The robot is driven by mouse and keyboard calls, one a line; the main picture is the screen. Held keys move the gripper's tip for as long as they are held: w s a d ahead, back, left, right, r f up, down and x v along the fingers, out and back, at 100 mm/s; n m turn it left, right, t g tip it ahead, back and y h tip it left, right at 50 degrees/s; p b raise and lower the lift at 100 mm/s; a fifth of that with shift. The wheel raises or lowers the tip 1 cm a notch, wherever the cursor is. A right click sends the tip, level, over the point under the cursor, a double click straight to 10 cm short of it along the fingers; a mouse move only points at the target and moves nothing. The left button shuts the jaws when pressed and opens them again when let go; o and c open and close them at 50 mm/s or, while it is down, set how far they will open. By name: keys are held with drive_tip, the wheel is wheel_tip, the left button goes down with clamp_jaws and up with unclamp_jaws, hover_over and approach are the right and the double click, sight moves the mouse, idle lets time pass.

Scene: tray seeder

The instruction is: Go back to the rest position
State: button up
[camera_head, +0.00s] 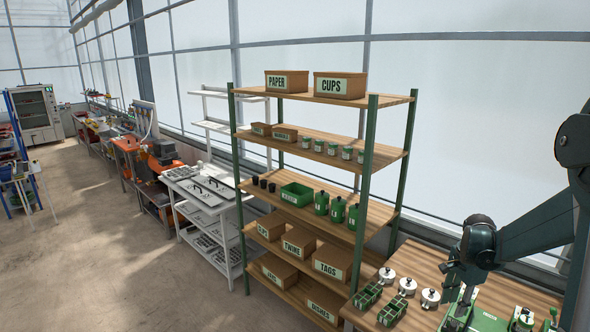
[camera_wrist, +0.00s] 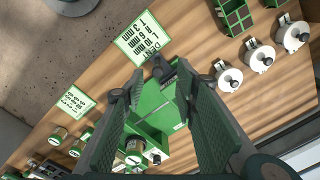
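My gripper (camera_wrist: 160,78) is open, with its two dark fingers spread apart in the wrist view. I see nothing held between them. Below the fingers lies a green machine (camera_wrist: 152,112) on the wooden bench, partly hidden by the fingers. In the head view my gripper (camera_head: 455,277) hangs at the lower right, over the left part of the green machine (camera_head: 485,318). My arm reaches in from the right edge.
Several silver-lidded round pots (camera_head: 386,275) and green divided trays (camera_head: 367,296) stand left of my gripper on the bench (camera_head: 416,256). A printed card (camera_wrist: 143,38) lies close by. A green-posted shelf (camera_head: 372,150) with boxes and bottles stands further left. The floor (camera_head: 100,250) is open.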

drive_tip(key=s+a+r+n+t+b, duration=0.15)
drive_tip(key=s+a+r+n, duration=0.3)
drive_tip(key=a, duration=0.45)
drive_tip(key=s+a+r+n+t+b, duration=0.1)
drive_tip(key=s+a+r+n+b, duration=0.2)
drive_tip(key=s+a+r, duration=0.45)
drive_tip(key=s+a+f+n+t+b, duration=0.2)
drive_tip(key=s+a+n+b, duration=0.1)
drive_tip(key=s+a+n, duration=0.2)
drive_tip(key=s+a+f+n+t+b, duration=0.2)
drive_tip(key=s+a+n+b, duration=0.1)
drive_tip(key=s+a, duration=0.6)
drive_tip(key=shift+s+a+f+n, duration=0.3)
drive_tip(key=shift+a+n, duration=0.55)
drive_tip(key=shift+a, duration=0.25)
wheel_tip(320, 180, down, 16)
drive_tip(key=b, duration=1.6)
drive_tip(key=shift+c, duration=0.3)
idle(0.8)
